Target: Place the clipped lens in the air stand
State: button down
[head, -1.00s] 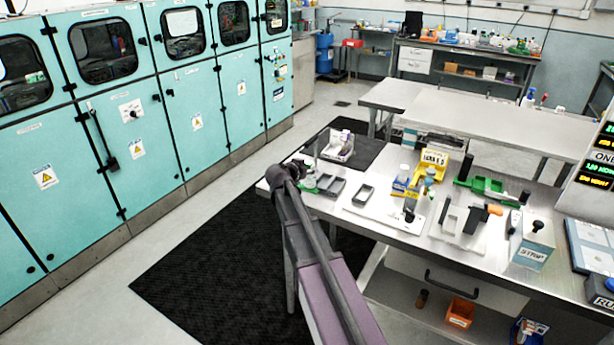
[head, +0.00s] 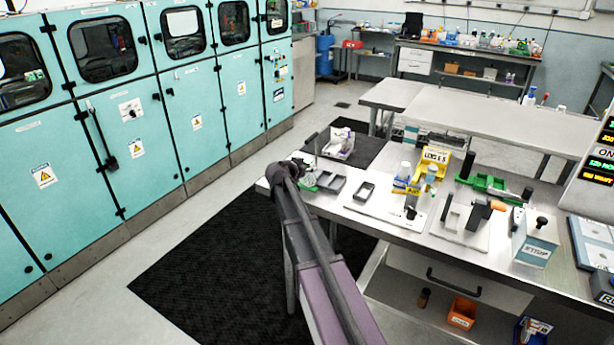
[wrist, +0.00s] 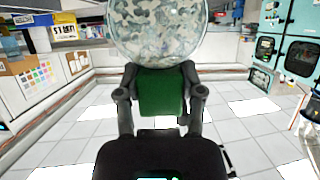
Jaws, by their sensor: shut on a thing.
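In the wrist view my gripper (wrist: 160,100) is shut on a green clip (wrist: 161,92), with a finger on each side of it. A large round clear lens (wrist: 160,35) shows just beyond the clip, cut off by the top edge. In the head view my gripper (head: 290,168) is near the left end of the steel bench, and my own arm partly hides it. A bit of green (head: 308,181) shows beside it, too small to make out. I cannot tell which bench item is the air stand.
The steel bench (head: 400,232) holds grey trays (head: 332,184), a yellow rack (head: 436,160), a green holder (head: 487,184), a white board with dark upright blocks (head: 462,220) and a white box (head: 535,238). Teal cabinets (head: 130,140) line the left.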

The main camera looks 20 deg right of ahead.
jog(key=shift+f+b, duration=0.35)
jog(key=shift+f, duration=0.35)
jog(key=shift+f, duration=0.15)
jog(key=shift+c, duration=1.1)
grip_release()
jog(key=shift+s+a+r, duration=0.1)
jog(key=shift+a+r, duration=0.1)
jog(key=shift+r, duration=0.1)
jog(key=p+v, duration=0.4)
jog(key=v, duration=0.7)
jog(key=shift+s+a+p, duration=0.2)
jog(key=shift+p, duration=0.15)
